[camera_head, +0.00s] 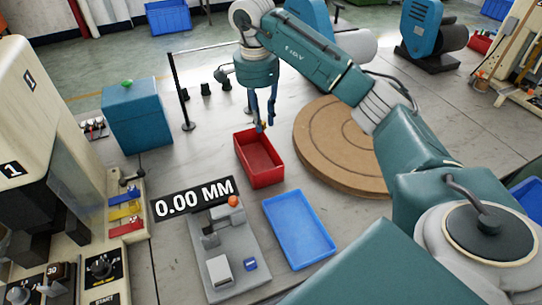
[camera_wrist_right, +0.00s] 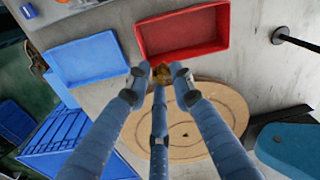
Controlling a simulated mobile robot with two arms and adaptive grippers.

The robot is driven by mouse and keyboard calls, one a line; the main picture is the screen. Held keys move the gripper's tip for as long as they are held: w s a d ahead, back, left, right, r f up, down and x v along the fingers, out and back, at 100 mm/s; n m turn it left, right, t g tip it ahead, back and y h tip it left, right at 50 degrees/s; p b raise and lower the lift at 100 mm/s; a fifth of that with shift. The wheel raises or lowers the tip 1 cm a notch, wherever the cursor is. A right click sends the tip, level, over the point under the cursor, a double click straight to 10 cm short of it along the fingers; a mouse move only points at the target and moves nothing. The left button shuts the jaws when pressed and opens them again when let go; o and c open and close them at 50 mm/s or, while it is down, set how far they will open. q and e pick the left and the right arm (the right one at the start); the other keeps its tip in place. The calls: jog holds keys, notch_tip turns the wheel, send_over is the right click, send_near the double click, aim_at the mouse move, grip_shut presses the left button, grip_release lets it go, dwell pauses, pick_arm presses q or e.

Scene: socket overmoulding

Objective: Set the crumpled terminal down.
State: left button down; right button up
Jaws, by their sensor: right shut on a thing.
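My right gripper (camera_head: 264,124) hangs with its fingers pointing down, by the far edge of the red bin (camera_head: 260,160) in the head view. In the right wrist view its fingertips (camera_wrist_right: 161,74) are closed around a small brass-coloured piece, the crumpled terminal (camera_wrist_right: 162,73). The fingers partly hide the terminal, so its shape is hard to make out. The red bin also shows in the right wrist view (camera_wrist_right: 183,36), just beyond the fingertips, and looks empty. The terminal appears above the bin's level, apart from it. My left gripper is not in view.
An empty blue tray (camera_head: 298,230) lies in front of the red bin. A grey measuring fixture (camera_head: 228,255) with a "0.00 MM" sign (camera_head: 195,199) stands left of it. A round brown disc (camera_head: 335,145) lies to the right. A barrier post (camera_head: 183,95) stands behind left.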

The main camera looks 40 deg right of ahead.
jog(key=shift+d+f, duration=0.2)
jog(key=shift+f, duration=0.2)
notch_tip(320, 180, down, 19)
jog(key=p, duration=0.3)
jog(key=shift+s+a, duration=0.1)
jog(key=shift+f, duration=0.2)
jog(key=o, duration=0.5)
jog(key=shift+r, duration=0.15)
jog(key=shift+r, duration=0.25)
jog(key=r, duration=0.4)
jog(key=r+b, duration=0.1)
jog(key=r, duration=0.6)
jog(key=shift+a+r+b, duration=0.3)
jog(key=shift+a+b, duration=0.05)
jog(key=shift+a, duration=0.05)
